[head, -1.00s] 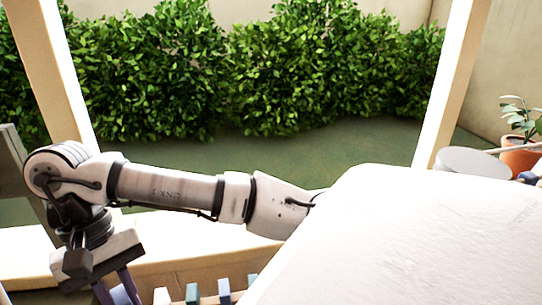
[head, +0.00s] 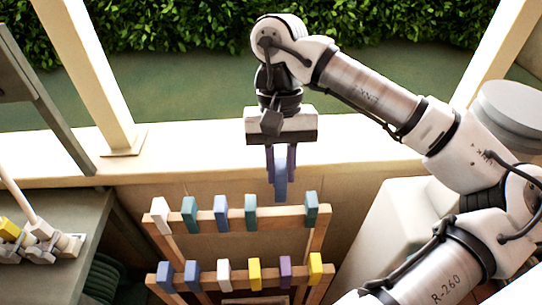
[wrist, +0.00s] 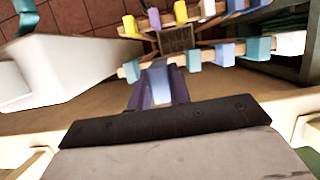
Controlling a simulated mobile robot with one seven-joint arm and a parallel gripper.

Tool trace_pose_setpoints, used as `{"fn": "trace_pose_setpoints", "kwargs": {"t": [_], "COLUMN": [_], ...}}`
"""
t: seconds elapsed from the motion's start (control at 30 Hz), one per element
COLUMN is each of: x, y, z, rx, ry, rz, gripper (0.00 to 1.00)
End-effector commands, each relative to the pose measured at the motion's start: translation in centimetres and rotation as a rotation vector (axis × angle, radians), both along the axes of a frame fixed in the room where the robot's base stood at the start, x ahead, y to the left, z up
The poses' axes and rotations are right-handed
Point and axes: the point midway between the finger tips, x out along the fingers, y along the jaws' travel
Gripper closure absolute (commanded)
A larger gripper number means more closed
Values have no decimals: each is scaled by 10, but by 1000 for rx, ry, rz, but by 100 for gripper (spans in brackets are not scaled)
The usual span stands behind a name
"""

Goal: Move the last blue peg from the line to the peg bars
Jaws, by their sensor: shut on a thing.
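My gripper (head: 281,172) is shut on a blue peg (head: 280,186), which hangs upright between the purple fingers. The peg is above the upper bar (head: 280,220) of the wooden peg rack, over a gap between two teal pegs (head: 250,212) (head: 311,209). It appears apart from the bar. In the wrist view the blue peg (wrist: 159,84) shows between the fingers, in line with the gap. The upper bar also bears a white (head: 160,215), a teal (head: 189,214) and a blue peg (head: 221,213). The lower bar (head: 305,280) bears several coloured pegs.
At the left, a grey counter (head: 75,210) holds a pale rod, a yellow piece (head: 10,228) and whitish clip-like pieces (head: 60,243). A wooden post (head: 88,75) and ledge (head: 200,165) stand behind the rack. A white block-like body (head: 385,220) is right of the rack.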

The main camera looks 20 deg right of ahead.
Motion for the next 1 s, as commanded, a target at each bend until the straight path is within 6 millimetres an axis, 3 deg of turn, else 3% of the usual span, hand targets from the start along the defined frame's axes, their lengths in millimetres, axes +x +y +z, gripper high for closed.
{"fn": "trace_pose_setpoints", "kwargs": {"t": [1.0], "x": [0], "y": [0], "z": [-93], "rx": [1], "ry": [0], "rz": [1], "gripper": [100]}}
